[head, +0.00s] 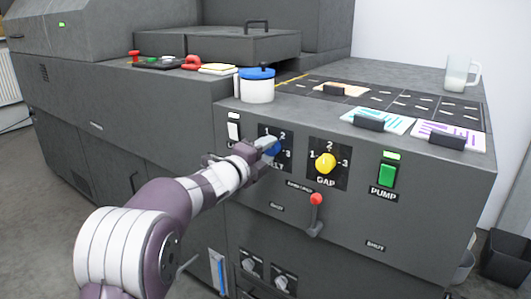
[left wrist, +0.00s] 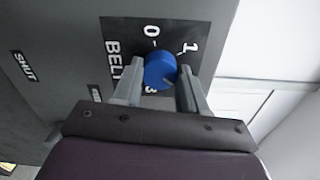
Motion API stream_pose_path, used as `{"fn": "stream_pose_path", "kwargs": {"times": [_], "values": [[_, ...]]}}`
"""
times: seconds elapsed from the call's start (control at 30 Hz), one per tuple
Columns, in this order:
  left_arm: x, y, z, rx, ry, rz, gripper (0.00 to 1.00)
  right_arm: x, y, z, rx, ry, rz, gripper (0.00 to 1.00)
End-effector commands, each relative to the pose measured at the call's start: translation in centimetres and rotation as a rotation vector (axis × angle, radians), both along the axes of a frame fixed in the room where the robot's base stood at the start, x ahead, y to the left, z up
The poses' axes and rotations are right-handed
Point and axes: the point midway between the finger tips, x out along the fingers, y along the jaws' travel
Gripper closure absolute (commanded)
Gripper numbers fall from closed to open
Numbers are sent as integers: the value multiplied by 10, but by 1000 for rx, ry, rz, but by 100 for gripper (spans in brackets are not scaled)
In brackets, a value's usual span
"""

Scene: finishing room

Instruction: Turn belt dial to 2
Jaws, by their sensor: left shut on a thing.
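The blue belt dial (head: 275,149) sits on a black plate marked BELT, with numbers around it, on the front of the grey machine. In the left wrist view the dial (left wrist: 160,70) lies between the two grey fingers, and 0 and 1 show on its plate. My left gripper (head: 266,145) is shut on the dial; in the left wrist view the gripper (left wrist: 160,82) has one finger on each side of it. The fingers and wrist hide part of the plate. I cannot tell which number the dial points to. My right gripper is not in view.
Right of the belt dial are the yellow GAP dial (head: 325,163) and the green PUMP switch (head: 387,175). A red-tipped lever (head: 316,205) sticks out below.

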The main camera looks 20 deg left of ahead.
Motion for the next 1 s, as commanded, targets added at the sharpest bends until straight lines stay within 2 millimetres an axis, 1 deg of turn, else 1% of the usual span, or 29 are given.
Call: {"fn": "stream_pose_path", "kwargs": {"times": [0.13,0.17,0.2,0.23,0.53,0.63,0.67,0.77,0.9,1.0], "values": [[0,0,-2,0,3,-2,89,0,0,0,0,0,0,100],[0,0,-2,0,3,-2,55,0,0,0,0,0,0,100],[0,0,-2,0,3,-2,42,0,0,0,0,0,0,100],[0,0,-2,0,3,-2,33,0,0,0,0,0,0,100],[-1,0,0,-1,1,0,33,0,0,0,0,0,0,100],[-9,4,1,-1,2,1,33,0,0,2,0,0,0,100],[-14,5,1,-1,2,1,33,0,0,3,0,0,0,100],[-36,13,3,-1,2,3,33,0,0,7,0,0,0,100],[-73,26,4,0,2,3,33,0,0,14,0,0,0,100],[-95,33,3,0,2,2,33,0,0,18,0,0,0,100]]}}
